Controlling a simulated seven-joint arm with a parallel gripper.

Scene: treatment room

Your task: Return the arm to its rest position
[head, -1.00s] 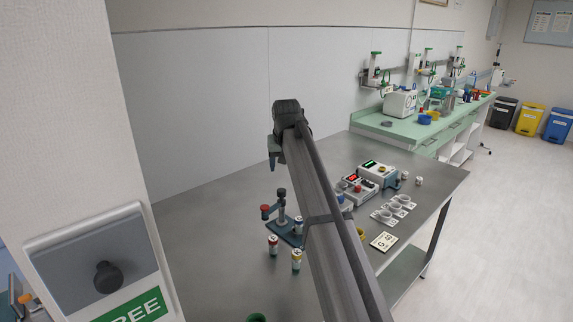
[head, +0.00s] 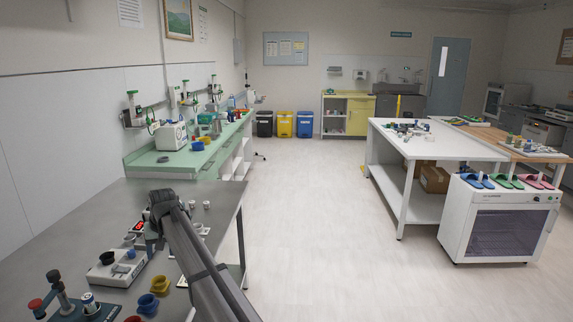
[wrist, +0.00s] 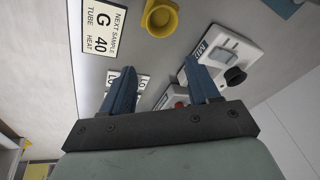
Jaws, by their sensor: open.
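My arm (head: 205,262) reaches over the steel bench at the lower left of the head view. Its far end is above the bench, and the fingertips are hard to make out there. In the wrist view my gripper (wrist: 161,84) has its two blue fingers spread apart with nothing between them. Below the fingers are a white device with a dark knob (wrist: 236,75), a yellow cup (wrist: 160,17) and a card reading "NEXT SAMPLE G 40 TUBE HEAT" (wrist: 109,30).
Open floor (head: 310,220) lies to the right, before a white table (head: 440,143).

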